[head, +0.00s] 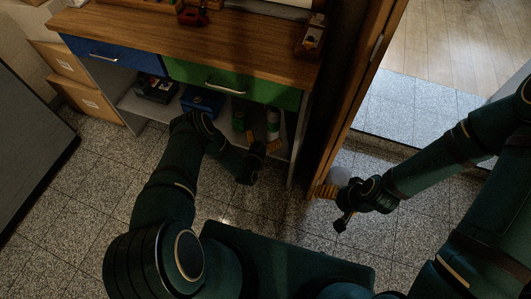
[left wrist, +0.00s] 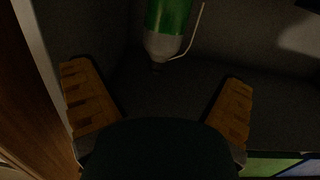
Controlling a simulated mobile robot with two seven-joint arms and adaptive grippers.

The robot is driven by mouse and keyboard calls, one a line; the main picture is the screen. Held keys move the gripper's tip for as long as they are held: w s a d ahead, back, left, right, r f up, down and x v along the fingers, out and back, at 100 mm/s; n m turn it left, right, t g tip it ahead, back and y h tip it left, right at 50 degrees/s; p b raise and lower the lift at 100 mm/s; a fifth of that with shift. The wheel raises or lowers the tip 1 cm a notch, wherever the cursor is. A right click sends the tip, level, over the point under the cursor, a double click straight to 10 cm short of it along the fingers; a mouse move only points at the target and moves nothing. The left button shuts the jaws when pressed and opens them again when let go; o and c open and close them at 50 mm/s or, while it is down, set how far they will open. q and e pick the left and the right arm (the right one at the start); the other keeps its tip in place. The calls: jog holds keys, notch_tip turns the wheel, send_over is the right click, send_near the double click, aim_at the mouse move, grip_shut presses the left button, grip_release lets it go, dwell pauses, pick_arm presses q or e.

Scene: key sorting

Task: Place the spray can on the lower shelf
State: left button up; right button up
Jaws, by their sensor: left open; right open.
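The spray can (left wrist: 168,18), green with a pale lower part and a dark tip, is at the top of the left wrist view, where a thin pale line runs beside it. It lies beyond the fingers, apart from them. In the head view, a green and pale can (head: 272,122) stands inside the cabinet just past my left gripper (head: 263,141); it looks like the spray can. My left gripper is open and empty at the cabinet's front, and its fingers also show in the left wrist view (left wrist: 158,82). My right gripper (head: 333,203) is open and empty near the door frame.
The lower shelf (head: 135,104) also holds a dark box (head: 157,87), a blue box (head: 203,101) and another green item (head: 238,118). Blue (head: 110,55) and green (head: 235,83) drawers are above. The cabinet's side panel (head: 301,140) is close right of my left gripper.

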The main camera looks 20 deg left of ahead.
pick_arm(q)
jog(key=s+d+r+g+h, duration=0.1)
jog(key=s+d+r+g, duration=0.2)
jog(key=s+r+g, duration=0.2)
jog(key=s+d+r+n+g, duration=0.1)
jog(key=s+r+g, duration=0.4)
jog(key=s, duration=0.7)
jog(key=s+d+r+n+g+h, duration=0.1)
jog(key=s+d+r+g, duration=0.3)
jog(key=s, duration=0.5)
notch_tip(320, 180, up, 3)
jog(key=shift+d+f+g+h, duration=0.1)
jog(key=shift+d+g+h, duration=0.2)
jog(key=shift+g, duration=0.5)
jog(key=shift+w, duration=0.1)
